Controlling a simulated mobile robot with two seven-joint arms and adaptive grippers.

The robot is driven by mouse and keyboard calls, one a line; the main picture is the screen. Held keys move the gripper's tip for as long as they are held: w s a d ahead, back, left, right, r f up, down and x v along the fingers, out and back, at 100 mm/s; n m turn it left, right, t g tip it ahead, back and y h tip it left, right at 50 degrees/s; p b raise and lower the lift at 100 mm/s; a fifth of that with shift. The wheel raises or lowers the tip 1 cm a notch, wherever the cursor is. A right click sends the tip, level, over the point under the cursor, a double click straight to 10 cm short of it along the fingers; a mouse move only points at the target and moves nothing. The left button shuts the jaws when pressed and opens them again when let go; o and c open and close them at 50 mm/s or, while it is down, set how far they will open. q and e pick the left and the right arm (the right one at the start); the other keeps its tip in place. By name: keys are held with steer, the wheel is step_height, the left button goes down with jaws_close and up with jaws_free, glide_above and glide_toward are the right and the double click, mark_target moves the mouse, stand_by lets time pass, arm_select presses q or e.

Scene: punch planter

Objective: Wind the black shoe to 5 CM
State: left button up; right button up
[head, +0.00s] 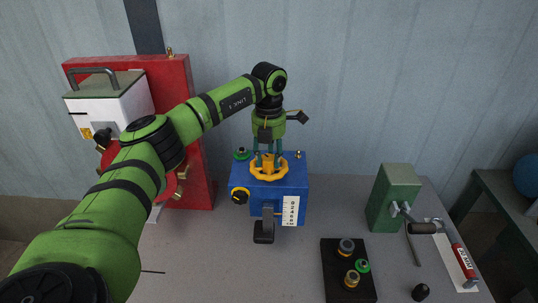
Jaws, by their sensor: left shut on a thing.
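A blue box (239,178) stands on the grey table with a yellow handwheel (257,175) on its top. My left gripper (268,158) points down from above and is shut on the yellow wheel. The black shoe (264,231) hangs at the box's front, low down near the table. A white scale (290,211) with dark marks is to the right of the shoe. Its figures are too small to read, so the shoe's height cannot be told. A yellow-and-black knob (240,196) is on the box's left side. My right gripper is out of view.
A red panel (202,130) with a white, green-lidded box (118,100) stands at left. At right are a green block (393,197), a red tool (462,262) and a black tray (333,275) with small fittings. A black knob (420,292) lies near the front.

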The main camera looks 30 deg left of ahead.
arm_select(q)
steer(key=n, duration=0.7)
steer(key=shift+f, duration=0.1)
steer(key=n, duration=0.4)
steer(key=shift+p, duration=0.3)
steer(key=shift+n, duration=1.9)
steer(key=shift+s, duration=0.1)
steer(key=o, duration=1.1)
steer(key=shift+o, duration=0.2)
